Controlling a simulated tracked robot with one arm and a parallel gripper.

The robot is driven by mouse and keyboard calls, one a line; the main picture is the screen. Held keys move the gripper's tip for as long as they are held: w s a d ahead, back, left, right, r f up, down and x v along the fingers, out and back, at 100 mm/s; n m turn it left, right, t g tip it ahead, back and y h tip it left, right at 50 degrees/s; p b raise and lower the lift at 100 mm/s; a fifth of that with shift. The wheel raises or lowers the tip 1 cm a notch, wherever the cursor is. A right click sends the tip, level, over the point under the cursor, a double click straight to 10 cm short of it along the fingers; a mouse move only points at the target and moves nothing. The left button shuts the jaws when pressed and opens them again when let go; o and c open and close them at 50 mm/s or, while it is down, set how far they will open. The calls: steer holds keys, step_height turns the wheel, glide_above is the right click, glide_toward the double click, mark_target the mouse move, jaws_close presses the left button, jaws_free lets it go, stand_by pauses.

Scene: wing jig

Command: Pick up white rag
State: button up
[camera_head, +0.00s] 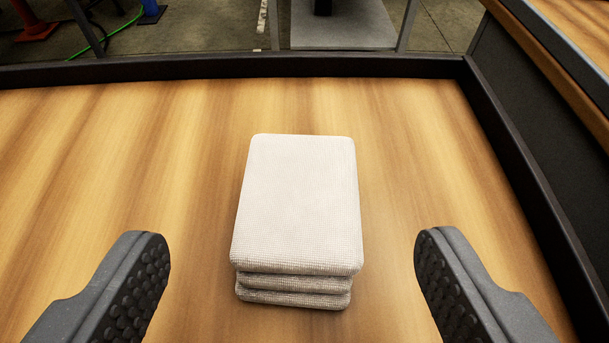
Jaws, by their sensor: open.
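A white rag (298,200) lies folded in a few stacked layers, with a woven texture, in the middle of the wooden table top (180,160). My gripper (293,265) is open. Its two dark grey fingers with studded pads stand left and right of the rag, near its front end. Clear gaps show between each finger and the rag, and nothing is between the pads except the rag in view. Whether the fingertips are above the rag or level with it I cannot tell.
A raised black rim (230,67) runs along the table's back edge and right side (530,180). Bare wood surrounds the rag. Another wood-topped surface (570,25) stands beyond the right rim. A green cable (108,37) and an orange object (36,25) are on the floor behind.

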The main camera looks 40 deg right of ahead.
mark_target(299, 204)
steer(key=b+x, duration=0.1)
steer(key=x, duration=0.2)
steer(key=shift+d+f, duration=0.15)
steer(key=shift+d, duration=0.05)
steer(key=shift+w, duration=0.1)
steer(key=c, duration=1.1)
